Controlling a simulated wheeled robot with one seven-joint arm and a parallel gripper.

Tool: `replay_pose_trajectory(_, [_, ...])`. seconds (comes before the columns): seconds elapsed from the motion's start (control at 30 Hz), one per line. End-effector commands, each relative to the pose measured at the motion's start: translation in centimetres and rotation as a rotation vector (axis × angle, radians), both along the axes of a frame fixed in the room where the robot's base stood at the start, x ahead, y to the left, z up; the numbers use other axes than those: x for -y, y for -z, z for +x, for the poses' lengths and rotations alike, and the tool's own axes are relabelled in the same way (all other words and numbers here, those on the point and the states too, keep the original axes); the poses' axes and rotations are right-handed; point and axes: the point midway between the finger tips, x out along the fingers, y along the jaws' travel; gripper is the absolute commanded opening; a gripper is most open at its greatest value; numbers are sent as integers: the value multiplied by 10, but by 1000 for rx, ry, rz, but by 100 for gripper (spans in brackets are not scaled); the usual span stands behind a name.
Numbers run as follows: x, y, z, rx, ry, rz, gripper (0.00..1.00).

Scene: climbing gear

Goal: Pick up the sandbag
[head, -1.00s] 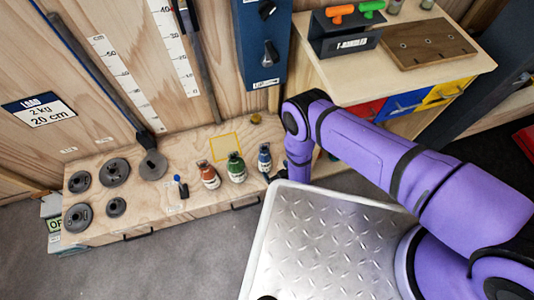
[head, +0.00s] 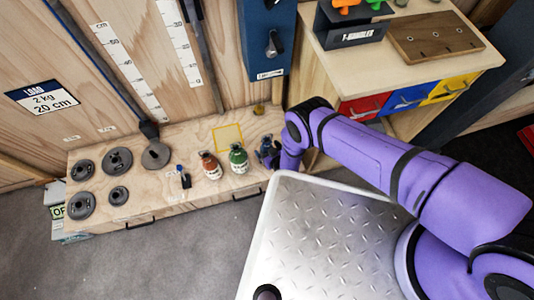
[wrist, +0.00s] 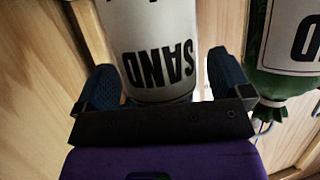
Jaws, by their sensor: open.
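A sandbag with a white label reading SAND (wrist: 153,42) fills the middle of the wrist view, its text upside down. It stands between the two spread fingers of my gripper (wrist: 165,80), which is open around it. I cannot tell whether either finger touches it. In the head view my gripper (head: 270,156) is at the right end of the row of bags and largely hides the blue sandbag there. A green sandbag (head: 238,158) stands just left of it, also at the right edge of the wrist view (wrist: 288,88). A brown-red sandbag (head: 210,165) stands further left.
The bags stand on a low wooden bench (head: 150,205) with several dark weight discs (head: 118,161) at its left. A small blue-topped item (head: 183,177) stands left of the bags. A blue wall panel (head: 268,40) and a wooden cabinet (head: 420,62) are behind and right.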

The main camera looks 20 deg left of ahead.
Motion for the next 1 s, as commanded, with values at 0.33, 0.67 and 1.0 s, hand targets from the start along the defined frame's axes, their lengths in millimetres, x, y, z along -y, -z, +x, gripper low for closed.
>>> replay_pose_trajectory(0.33, [-2, 1, 2, -1, 0, -1, 87])
replay_pose_trajectory(0.67, [-2, 1, 2, -1, 0, 0, 11])
replay_pose_trajectory(1.0, [-4, -2, 3, 1, 0, 3, 6])
